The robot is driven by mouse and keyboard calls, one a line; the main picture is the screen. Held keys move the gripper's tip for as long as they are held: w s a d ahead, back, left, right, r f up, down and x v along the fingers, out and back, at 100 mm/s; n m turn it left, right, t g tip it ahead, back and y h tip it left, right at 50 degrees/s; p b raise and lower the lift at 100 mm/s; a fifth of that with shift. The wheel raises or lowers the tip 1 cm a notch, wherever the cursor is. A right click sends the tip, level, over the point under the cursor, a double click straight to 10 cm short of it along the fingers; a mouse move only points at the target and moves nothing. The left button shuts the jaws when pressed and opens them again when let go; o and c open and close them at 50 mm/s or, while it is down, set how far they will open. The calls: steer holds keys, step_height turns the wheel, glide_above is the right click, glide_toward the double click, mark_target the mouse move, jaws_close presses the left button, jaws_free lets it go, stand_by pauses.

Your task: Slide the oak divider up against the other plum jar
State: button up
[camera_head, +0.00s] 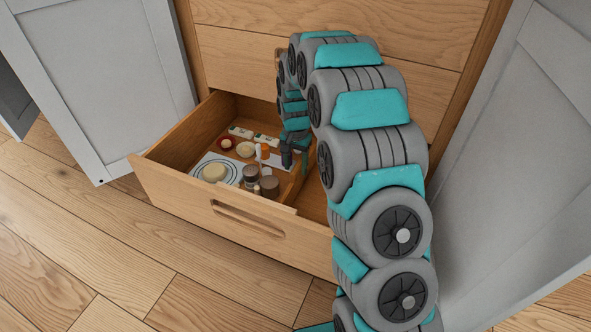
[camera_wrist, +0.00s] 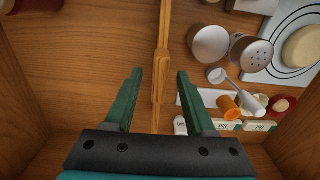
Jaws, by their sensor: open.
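The oak divider (camera_wrist: 162,45) runs lengthwise through the drawer in the wrist view, with a thicker grip part midway. My gripper (camera_wrist: 160,74) is open, one finger on each side of that part, with a visible gap on both sides. In the head view my gripper (camera_head: 294,158) reaches down into the drawer at the divider. A dark plum-red thing (camera_wrist: 35,4), perhaps a plum jar, is cut off at the wrist view's top left corner, apart from the divider. A grey-brown lidded jar (camera_wrist: 210,46) stands across the divider; it also shows in the head view (camera_head: 269,186).
The open drawer (camera_head: 215,208) holds a patterned mat with a pale round item (camera_head: 214,172), a shaker (camera_wrist: 250,53), an orange bottle (camera_wrist: 229,106), a red bowl (camera_wrist: 284,105) and small boxes. Left of the divider in the wrist view is mostly bare floor. Grey doors (camera_head: 120,80) flank the drawer.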

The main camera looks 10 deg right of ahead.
mark_target(297, 180)
step_height(297, 180, down, 2)
steer(key=shift+f, duration=0.15)
jaws_close()
stand_by(0.4)
stand_by(1.0)
